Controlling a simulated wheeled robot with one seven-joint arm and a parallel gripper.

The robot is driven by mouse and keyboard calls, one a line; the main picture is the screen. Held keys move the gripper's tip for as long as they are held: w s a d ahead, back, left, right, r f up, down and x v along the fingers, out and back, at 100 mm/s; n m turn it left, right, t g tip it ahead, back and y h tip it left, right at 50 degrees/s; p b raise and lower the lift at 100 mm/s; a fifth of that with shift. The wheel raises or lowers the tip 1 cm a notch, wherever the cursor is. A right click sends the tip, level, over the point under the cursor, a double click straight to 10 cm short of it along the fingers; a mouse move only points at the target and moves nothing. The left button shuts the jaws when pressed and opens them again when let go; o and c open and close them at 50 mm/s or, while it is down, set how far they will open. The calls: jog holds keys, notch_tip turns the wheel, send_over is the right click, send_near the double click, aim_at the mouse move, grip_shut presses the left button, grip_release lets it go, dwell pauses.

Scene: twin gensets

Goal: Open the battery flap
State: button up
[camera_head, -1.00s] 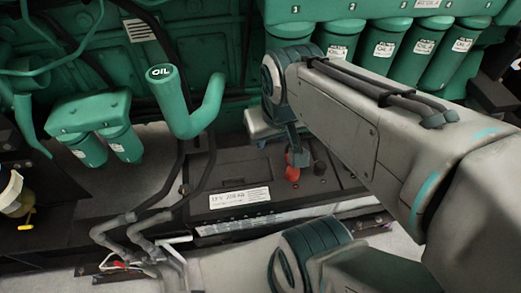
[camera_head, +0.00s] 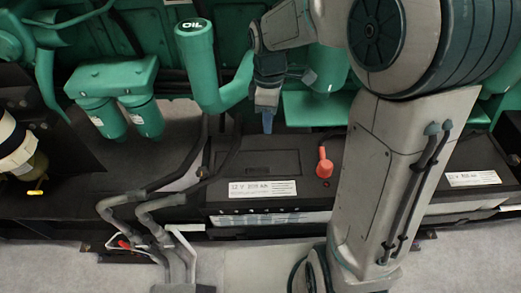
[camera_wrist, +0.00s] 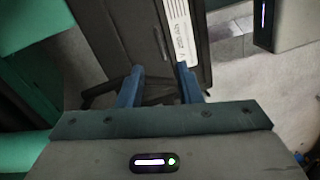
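The black battery (camera_head: 220,205) lies below the green engine, with a white label on its front edge. A rectangular flap (camera_head: 258,163) on its top looks closed and flat. My gripper (camera_head: 267,127) points down above the flap's back edge, apart from it as far as I can tell. In the wrist view my gripper (camera_wrist: 158,80) shows two blue fingers spread apart with nothing between them. The dark battery top with the flap (camera_wrist: 125,30) and the white label (camera_wrist: 178,30) lie beyond the fingertips.
A red terminal cap (camera_head: 325,163) stands right of the flap. A green oil pipe (camera_head: 205,75) rises just left of my gripper. Black cables (camera_head: 165,185) run along the battery's left side. Green filters (camera_head: 105,120) hang at the left. A second labelled battery (camera_head: 472,180) is at the right.

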notch_tip(320, 180, down, 3)
jog(key=w+a+n, duration=0.1)
jog(key=a+n, duration=0.1)
jog(key=b, duration=0.2)
send_over(261, 171)
jog(key=shift+g, duration=0.3)
notch_tip(261, 171, down, 14)
grip_shut()
